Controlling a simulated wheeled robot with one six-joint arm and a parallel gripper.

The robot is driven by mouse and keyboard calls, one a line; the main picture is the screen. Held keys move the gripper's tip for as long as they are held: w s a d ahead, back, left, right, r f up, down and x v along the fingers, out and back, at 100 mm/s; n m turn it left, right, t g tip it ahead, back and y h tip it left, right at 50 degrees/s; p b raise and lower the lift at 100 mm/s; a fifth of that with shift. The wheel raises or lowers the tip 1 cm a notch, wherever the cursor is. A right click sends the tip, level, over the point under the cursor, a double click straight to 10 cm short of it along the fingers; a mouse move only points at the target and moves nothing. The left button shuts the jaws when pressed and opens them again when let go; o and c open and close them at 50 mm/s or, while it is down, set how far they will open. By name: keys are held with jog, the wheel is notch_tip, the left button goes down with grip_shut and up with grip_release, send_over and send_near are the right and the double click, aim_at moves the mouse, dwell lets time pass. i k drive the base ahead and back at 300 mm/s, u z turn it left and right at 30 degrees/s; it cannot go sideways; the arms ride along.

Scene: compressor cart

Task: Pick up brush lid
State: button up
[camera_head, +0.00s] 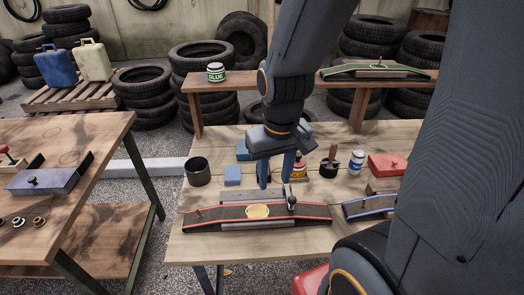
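A small black piece with a brown stick standing up from it (329,163) sits on the middle table and may be the brush lid; I cannot tell for sure. A glue jar (216,73) with a white label and a pale lid stands on the raised shelf. My gripper (276,182) points down over the middle table, to the left of the black piece and apart from it. Its two blue-grey fingers are spread, with nothing visible between them. The gripper body and arm hide part of the table behind.
A red-edged ramp (225,213) with a yellow oval lies in front of my gripper. My arm covers the right side.

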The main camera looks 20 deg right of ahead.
aim_at(300, 162)
jog(key=u, duration=1.75)
jog(key=k, duration=0.9)
jog(key=z, duration=1.15)
jog(key=i, duration=0.5)
